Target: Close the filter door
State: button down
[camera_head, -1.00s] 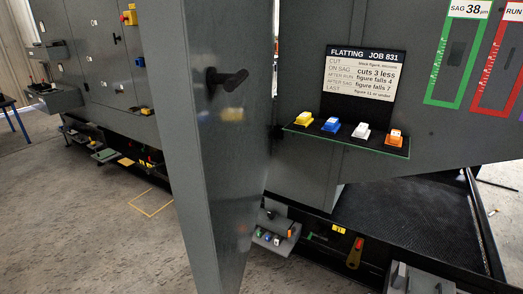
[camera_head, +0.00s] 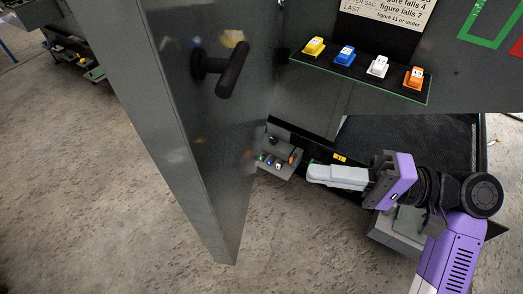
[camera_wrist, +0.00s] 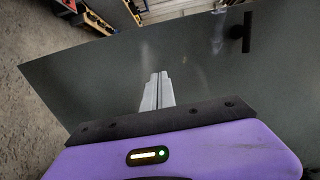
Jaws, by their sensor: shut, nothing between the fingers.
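The filter door (camera_head: 185,120) is a tall grey panel standing open, swung out from the enclosure. A black handle (camera_head: 225,68) sits on its face, upper part. In the wrist view the door (camera_wrist: 100,85) fills much of the picture, with the handle (camera_wrist: 247,32) at the upper right. My gripper (camera_head: 312,174) is shut and empty, to the right of the door in the head view, with its fingers pointing toward the door's face. In the wrist view the fingers (camera_wrist: 158,78) point at the door panel; whether they touch it I cannot tell.
A shelf (camera_head: 360,79) with yellow, blue, white and orange blocks juts from the enclosure above my arm. A small grey box with coloured buttons (camera_head: 278,158) sits low behind the door. A dark ribbed mat (camera_head: 410,140) lies behind my arm.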

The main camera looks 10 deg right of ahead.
aim_at(225, 160)
jog(key=p+x, duration=0.3)
jog(key=x, duration=1.1)
jog(key=shift+a, duration=0.1)
